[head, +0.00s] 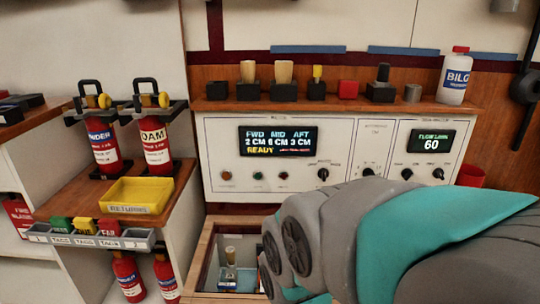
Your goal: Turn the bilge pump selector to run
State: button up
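A white control panel (225,180) stands on the wall side, facing me. A black pointer knob (323,174) sits under its left display, with labels too small to read. Further black knobs sit to the right, one under the middle label (369,171) and two under the right display (406,174). I cannot tell which one is the bilge pump selector or which way each points. The left display (278,141) shows FWD 2 CM, MID 6 CM, AFT 3 CM and READY. The right display (431,141) reads 60. My grey and teal arm crosses the lower right; my gripper is not in view.
Brushes, small blocks and a white BILGE bottle (454,77) stand on the shelf above the panel. Two red extinguishers (154,146) and a yellow RETURNS tray (134,194) are at left. An open wooden-rimmed bin (204,250) lies below the panel.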

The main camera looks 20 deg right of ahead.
aim_at(323, 173)
jog(key=z, duration=0.9)
